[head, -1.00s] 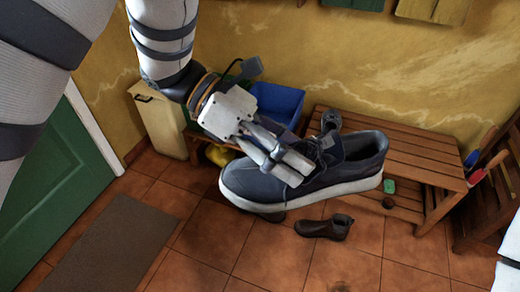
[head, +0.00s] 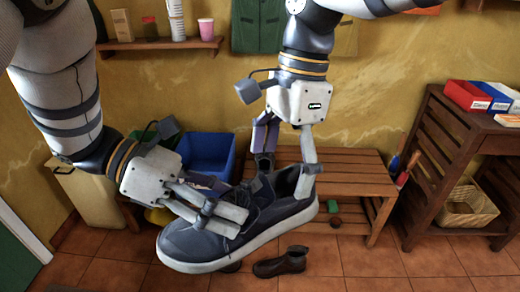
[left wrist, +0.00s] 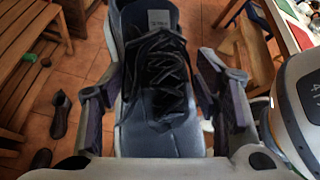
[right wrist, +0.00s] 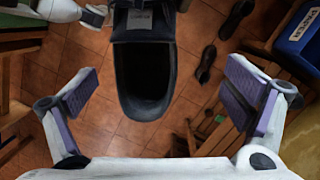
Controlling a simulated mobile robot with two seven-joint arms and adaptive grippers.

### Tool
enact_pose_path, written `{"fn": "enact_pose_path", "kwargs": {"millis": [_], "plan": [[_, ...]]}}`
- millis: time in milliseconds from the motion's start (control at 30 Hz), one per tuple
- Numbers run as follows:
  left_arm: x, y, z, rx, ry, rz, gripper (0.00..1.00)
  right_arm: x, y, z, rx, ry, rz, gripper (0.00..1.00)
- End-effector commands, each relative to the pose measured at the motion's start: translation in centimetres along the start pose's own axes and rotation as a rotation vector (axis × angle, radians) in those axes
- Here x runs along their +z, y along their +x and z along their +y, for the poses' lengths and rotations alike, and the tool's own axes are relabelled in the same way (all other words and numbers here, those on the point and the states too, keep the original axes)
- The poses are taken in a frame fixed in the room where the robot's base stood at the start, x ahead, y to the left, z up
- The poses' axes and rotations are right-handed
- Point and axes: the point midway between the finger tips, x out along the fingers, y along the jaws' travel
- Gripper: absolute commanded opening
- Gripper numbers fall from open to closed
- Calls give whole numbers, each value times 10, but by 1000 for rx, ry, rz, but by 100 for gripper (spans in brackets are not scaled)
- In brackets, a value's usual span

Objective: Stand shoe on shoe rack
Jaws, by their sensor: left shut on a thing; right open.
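A dark blue-grey shoe (head: 185,245) with a white sole is held in the air, toe to the left. My left gripper (head: 222,216) is shut on its front part; the left wrist view shows the laced shoe (left wrist: 160,135) between the fingers. My right gripper (head: 285,175) is open above the heel end. In the right wrist view, the heel opening (right wrist: 143,75) lies between and ahead of the spread fingers. The wooden slatted shoe rack (head: 350,180) stands behind against the wall, partly hidden by the shoe and right gripper.
A brown shoe (head: 280,263) lies on the tiled floor before the rack. A blue bin (head: 207,152) stands left of the rack. A dark wooden shelf (head: 425,150) with a basket (head: 467,207) stands at right. The rack's right top is clear.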

Motion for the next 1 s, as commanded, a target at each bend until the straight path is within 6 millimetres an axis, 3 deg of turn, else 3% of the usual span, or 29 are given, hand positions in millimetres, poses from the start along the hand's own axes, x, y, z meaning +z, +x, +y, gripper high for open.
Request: {"fn": "enact_pose_path", "kwargs": {"millis": [100, 267, 700, 1000], "plan": [[0, 0, 0, -1, 0, -1, 22, 33, -24, 8, -26, -40, 129, 95], [0, 0, 0, -1, -1, -1, 22, 46, -27, 13, -38, -49, 192, 95], [0, 0, 0, -1, 0, -1, 22, 28, 67, 9, -37, -49, 188, 95], [0, 0, 0, -1, 1, -2, 22, 24, 86, 8, -40, -49, 188, 95]]}}
